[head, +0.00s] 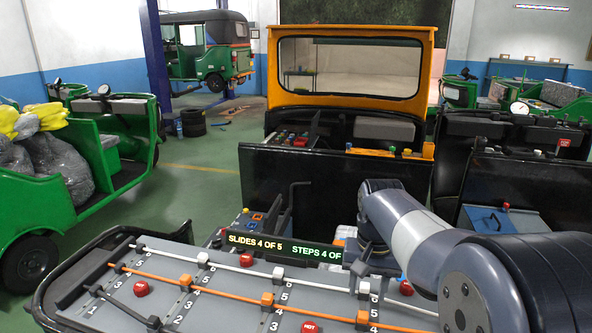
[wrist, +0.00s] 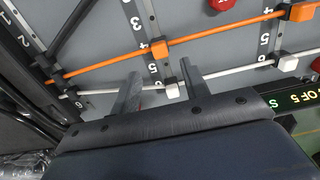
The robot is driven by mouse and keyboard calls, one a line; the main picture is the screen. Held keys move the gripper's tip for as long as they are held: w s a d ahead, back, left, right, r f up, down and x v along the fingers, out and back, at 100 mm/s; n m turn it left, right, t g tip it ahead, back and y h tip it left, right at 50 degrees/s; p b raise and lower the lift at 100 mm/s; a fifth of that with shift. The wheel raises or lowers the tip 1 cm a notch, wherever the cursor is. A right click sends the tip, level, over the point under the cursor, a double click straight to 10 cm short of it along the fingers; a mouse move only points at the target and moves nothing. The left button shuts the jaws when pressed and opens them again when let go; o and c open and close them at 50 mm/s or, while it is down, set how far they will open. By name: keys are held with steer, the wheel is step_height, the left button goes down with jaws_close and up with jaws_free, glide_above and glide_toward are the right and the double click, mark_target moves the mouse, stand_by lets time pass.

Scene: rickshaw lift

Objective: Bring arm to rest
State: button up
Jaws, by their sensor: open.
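My arm (head: 425,240) reaches in from the lower right of the head view, bent down over the far edge of the grey slide panel (head: 225,312). My gripper (wrist: 160,88) shows in the wrist view with its two fingers apart. A white slider (wrist: 172,90) on the white rod (wrist: 220,75) appears between the fingers, close to the right one; I cannot tell whether they touch. Nothing is clearly held. An orange slider (wrist: 158,49) sits on the orange rod (wrist: 210,34) beyond. In the head view the fingertips are hard to make out.
A display (head: 285,246) reads "SLIDES 4 OF 5", its right end hidden by my arm. Red knobs (head: 141,288) stand on the panel. An orange-framed cab (head: 350,65) is behind it. A green rickshaw (head: 35,205) stands at left; open floor (head: 195,190) lies between.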

mark_target(363, 319)
step_height(363, 319, down, 7)
steer(key=shift+s+r, duration=0.1)
steer(key=shift+s+f, duration=0.15)
steer(key=shift+f, duration=0.15)
steer(key=shift+s+a+r, duration=0.1)
steer(key=shift+s+a, duration=0.1)
steer(key=shift+s, duration=0.25)
steer(key=shift+s+a, duration=0.15)
steer(key=shift+s, duration=0.3)
